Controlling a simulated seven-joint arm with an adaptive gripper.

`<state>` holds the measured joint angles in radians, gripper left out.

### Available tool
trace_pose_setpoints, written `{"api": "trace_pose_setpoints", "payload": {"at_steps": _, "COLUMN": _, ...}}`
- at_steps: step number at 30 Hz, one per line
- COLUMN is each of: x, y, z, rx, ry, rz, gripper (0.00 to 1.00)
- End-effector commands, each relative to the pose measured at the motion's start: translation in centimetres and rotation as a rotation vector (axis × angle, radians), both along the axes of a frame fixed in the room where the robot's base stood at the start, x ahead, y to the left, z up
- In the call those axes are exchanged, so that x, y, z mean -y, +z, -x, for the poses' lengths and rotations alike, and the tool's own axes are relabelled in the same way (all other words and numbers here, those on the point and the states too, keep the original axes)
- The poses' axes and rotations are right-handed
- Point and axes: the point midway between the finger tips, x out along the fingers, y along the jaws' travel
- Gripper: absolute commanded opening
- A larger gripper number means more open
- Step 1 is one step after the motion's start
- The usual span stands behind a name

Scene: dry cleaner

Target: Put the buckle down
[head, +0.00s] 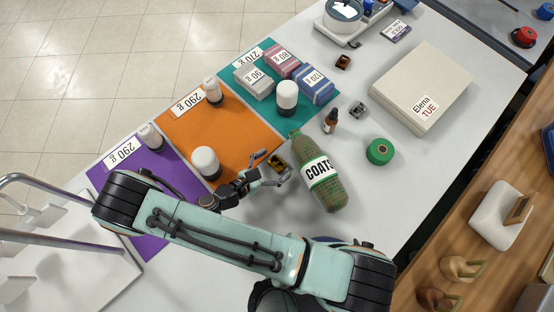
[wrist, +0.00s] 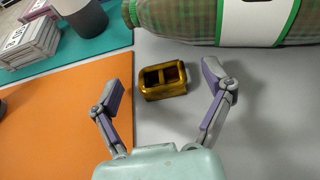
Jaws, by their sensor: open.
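A brass-coloured buckle (head: 278,162) lies on the grey-white table just right of the orange mat. In the wrist view the buckle (wrist: 163,92) shows two rectangular openings. My gripper (head: 272,167) is open and low over the table beside it. In the wrist view the buckle lies between and a little beyond the spread fingers of my gripper (wrist: 164,84), with a visible gap on both sides. Neither finger appears to touch it.
A green plaid bag (head: 328,194) labelled COATS lies close right of the buckle. The orange mat (head: 232,142) holds white-topped cylinders.

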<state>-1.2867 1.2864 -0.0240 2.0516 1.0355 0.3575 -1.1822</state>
Motion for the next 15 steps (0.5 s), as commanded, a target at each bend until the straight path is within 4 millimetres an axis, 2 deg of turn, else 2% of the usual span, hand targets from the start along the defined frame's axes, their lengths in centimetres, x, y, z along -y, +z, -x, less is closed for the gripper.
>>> {"api": "trace_pose_setpoints", "payload": {"at_steps": 3, "x": 0.64, "y": -0.34, "z": -0.57, "rx": 0.000, "ry": -0.001, "rz": 0.000, "gripper": 0.80}}
{"api": "trace_pose_setpoints", "payload": {"at_steps": 11, "x": 0.75, "y": -0.41, "z": -0.71, "rx": 0.000, "ry": -0.001, "rz": -0.001, "gripper": 0.80}}
{"api": "trace_pose_setpoints", "payload": {"at_steps": 15, "x": 0.74, "y": -0.40, "z": -0.71, "rx": 0.000, "ry": -0.001, "rz": -0.001, "gripper": 0.37}}
